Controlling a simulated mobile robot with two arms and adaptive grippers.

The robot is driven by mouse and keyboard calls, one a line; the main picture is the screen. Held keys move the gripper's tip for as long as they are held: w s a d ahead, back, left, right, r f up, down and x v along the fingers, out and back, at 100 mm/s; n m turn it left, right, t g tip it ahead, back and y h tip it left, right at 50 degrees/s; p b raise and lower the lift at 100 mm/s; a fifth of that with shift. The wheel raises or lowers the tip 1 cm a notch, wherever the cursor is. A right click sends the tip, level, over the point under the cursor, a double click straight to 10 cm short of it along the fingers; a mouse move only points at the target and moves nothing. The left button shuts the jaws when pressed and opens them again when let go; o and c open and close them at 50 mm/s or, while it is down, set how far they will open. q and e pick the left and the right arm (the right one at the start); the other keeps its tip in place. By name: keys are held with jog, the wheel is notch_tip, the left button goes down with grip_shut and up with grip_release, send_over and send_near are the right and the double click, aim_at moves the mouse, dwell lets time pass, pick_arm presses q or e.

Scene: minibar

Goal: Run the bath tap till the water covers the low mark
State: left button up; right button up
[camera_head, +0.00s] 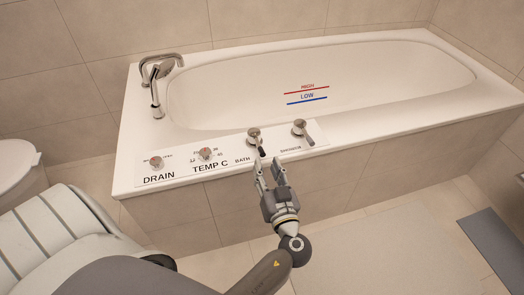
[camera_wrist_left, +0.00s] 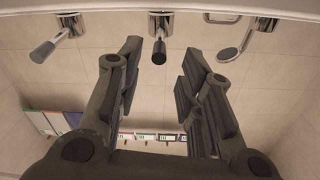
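The white bath tub (camera_head: 400,85) looks empty inside, with no water visible. On its inner wall are a blue LOW mark (camera_head: 307,100) and a red HIGH mark (camera_head: 306,90) above it. The bath tap lever (camera_head: 254,137), chrome with a dark handle, is on the front rim panel above the BATH label. My left gripper (camera_head: 268,168) is open and empty just in front of it. In the left wrist view, the lever's dark handle (camera_wrist_left: 159,52) lines up between the two spread fingers; contact cannot be told. My right gripper is out of view.
The shower lever (camera_head: 300,129) is close on the right. The temperature knob (camera_head: 205,154) and drain knob (camera_head: 156,162) are to the left. A chrome spout (camera_head: 155,95) stands at the tub's left end. A pale mat (camera_head: 390,250) lies on the floor in front.

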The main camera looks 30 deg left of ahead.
aim_at(256, 137)
pick_arm(q)
jog(key=x, duration=0.9)
jog(key=shift+c, duration=0.4)
grip_shut()
